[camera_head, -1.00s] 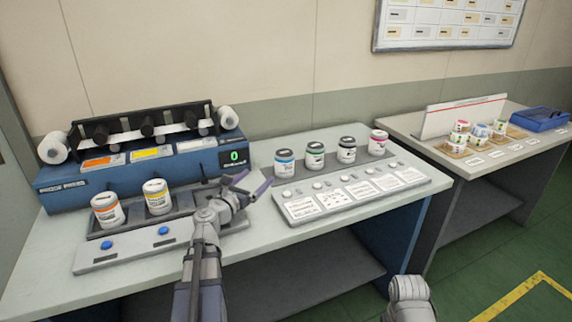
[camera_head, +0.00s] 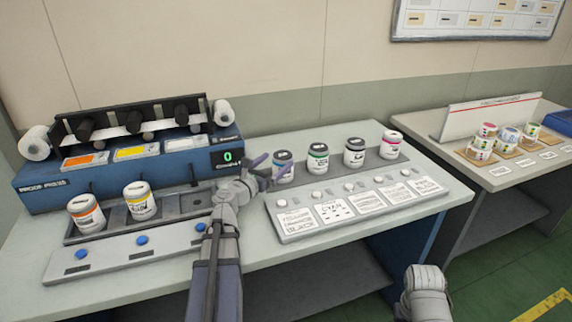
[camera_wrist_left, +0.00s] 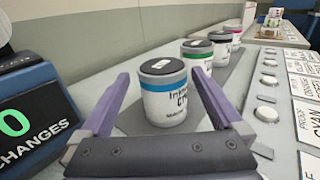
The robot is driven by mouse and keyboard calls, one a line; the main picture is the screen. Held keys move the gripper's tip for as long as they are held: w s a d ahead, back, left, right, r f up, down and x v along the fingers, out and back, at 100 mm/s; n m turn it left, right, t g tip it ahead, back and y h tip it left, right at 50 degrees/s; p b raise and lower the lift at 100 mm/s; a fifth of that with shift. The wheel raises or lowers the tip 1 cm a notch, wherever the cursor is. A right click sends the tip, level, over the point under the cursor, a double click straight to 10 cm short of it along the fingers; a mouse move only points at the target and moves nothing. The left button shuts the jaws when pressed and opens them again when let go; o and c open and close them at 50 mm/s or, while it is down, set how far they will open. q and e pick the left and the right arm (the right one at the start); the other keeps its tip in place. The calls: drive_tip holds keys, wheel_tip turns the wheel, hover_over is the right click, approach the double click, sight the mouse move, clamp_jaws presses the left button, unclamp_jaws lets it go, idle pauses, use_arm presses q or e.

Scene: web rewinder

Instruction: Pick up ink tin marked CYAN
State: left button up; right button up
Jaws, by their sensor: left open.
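The ink tin marked CYAN (camera_head: 283,166) is white with a blue band and a dark lid. It stands upright at the left end of a row of tins on a grey strip. In the left wrist view the CYAN tin (camera_wrist_left: 164,92) stands ahead, between the lines of my two fingers. My left gripper (camera_head: 265,170) is open and empty, its fingers at the left side of the tin; in the wrist view the gripper (camera_wrist_left: 160,95) has a purple finger on either side. I cannot tell if either finger touches it. My right gripper is not visible; only part of my right arm shows.
Green-banded (camera_head: 318,158), black-banded (camera_head: 354,152) and magenta-banded (camera_head: 390,145) tins stand right of the CYAN tin. A panel with buttons and cards (camera_head: 357,205) lies in front. The blue proof press (camera_head: 50,193), with orange and yellow tins before it, is at the left.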

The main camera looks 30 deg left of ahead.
sight(288, 152)
use_arm(q)
drive_tip(key=shift+w+d+f, duration=0.15)
drive_tip(key=shift+w, duration=1.85)
drive_tip(key=shift+w+d+f, duration=0.15)
drive_tip(key=shift+w, duration=1.8)
clamp_jaws()
drive_tip(key=shift+r, duration=0.2)
wheel_tip(288, 152, up, 10)
drive_tip(key=p, duration=0.9)
drive_tip(key=shift+f+p, duration=0.15)
drive_tip(key=shift+p, duration=0.15)
